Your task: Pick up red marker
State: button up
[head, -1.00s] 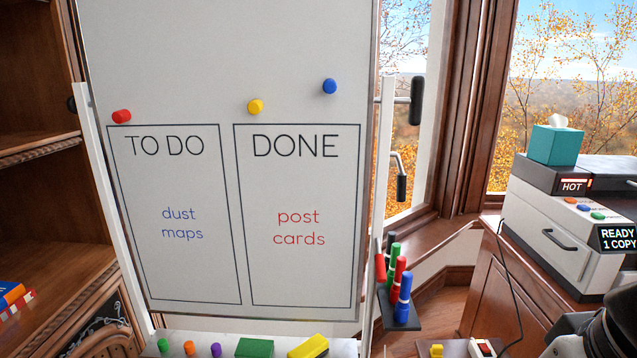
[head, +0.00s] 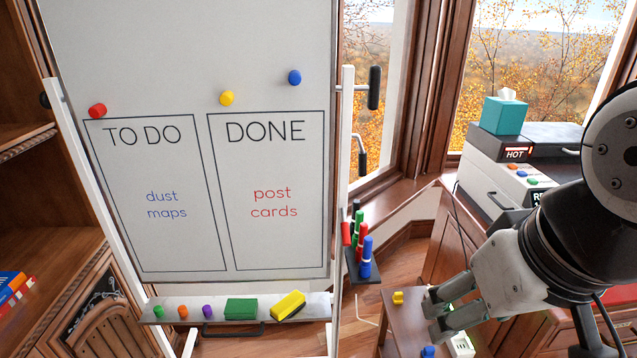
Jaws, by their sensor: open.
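A red marker (head: 358,231) stands in the dark marker holder (head: 353,273) at the right side of the whiteboard (head: 180,60). A blue marker (head: 366,258) stands in front of it and partly hides it, and dark and green ones stand close by. Another short red piece (head: 346,234) shows at the board's right post; I cannot tell whether it is a marker. My gripper (head: 433,314) is open and empty at the lower right in the head view. It is to the right of and lower in the picture than the holder, apart from the markers.
The board's tray (head: 160,313) holds a green block (head: 241,309), a yellow eraser (head: 288,305) and small coloured pieces. A low wooden surface (head: 385,345) with a yellow item (head: 398,297) lies below my gripper. A copier (head: 485,180) stands on the right, windows behind.

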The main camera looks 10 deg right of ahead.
aim_at(364, 227)
jog(key=i+l+u, duration=0.2)
jog(key=l, duration=0.2)
jog(key=i+l+u, duration=0.15)
jog(key=l, duration=0.25)
jog(key=l+u, duration=0.2)
jog(key=l, duration=0.2)
